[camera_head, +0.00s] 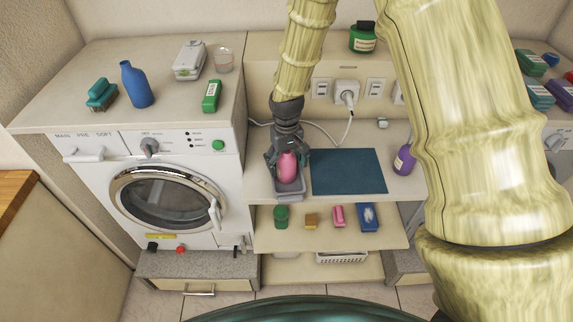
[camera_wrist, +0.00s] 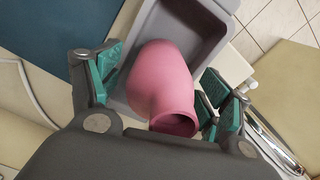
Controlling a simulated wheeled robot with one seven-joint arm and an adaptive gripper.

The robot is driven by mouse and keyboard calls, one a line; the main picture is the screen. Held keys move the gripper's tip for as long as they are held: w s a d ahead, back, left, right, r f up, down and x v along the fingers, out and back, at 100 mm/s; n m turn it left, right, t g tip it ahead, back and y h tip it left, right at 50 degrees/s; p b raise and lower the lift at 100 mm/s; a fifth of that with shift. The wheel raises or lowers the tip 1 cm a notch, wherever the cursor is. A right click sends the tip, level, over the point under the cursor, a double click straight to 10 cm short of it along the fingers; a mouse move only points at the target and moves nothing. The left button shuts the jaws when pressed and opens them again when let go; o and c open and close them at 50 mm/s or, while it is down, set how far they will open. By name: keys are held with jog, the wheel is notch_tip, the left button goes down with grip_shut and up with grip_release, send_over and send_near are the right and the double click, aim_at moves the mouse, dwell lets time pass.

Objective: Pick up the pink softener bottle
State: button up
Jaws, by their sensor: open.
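The pink softener bottle (camera_head: 288,166) stands in or over a grey tray (camera_head: 290,194) on the counter, left of the dark blue mat. In the wrist view the bottle (camera_wrist: 161,82) has its round opening toward the camera, with the grey tray (camera_wrist: 215,20) behind it. My gripper (camera_head: 287,160) is above the tray and around the bottle. In the wrist view my gripper (camera_wrist: 160,95) is open, with one teal-padded finger on each side of the bottle. A gap shows at the left finger; the right finger is close to the bottle, and contact cannot be told.
The dark blue mat (camera_head: 348,171) lies right of the tray, with a purple bottle (camera_head: 404,160) beyond it. A socket plug (camera_head: 346,92) and white cable are behind. The shelf below holds a green item (camera_head: 281,217) and a blue box (camera_head: 368,217). The washing machine (camera_head: 165,195) stands left.

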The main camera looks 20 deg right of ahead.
jog(key=c, duration=1.2)
jog(key=shift+r, duration=0.15)
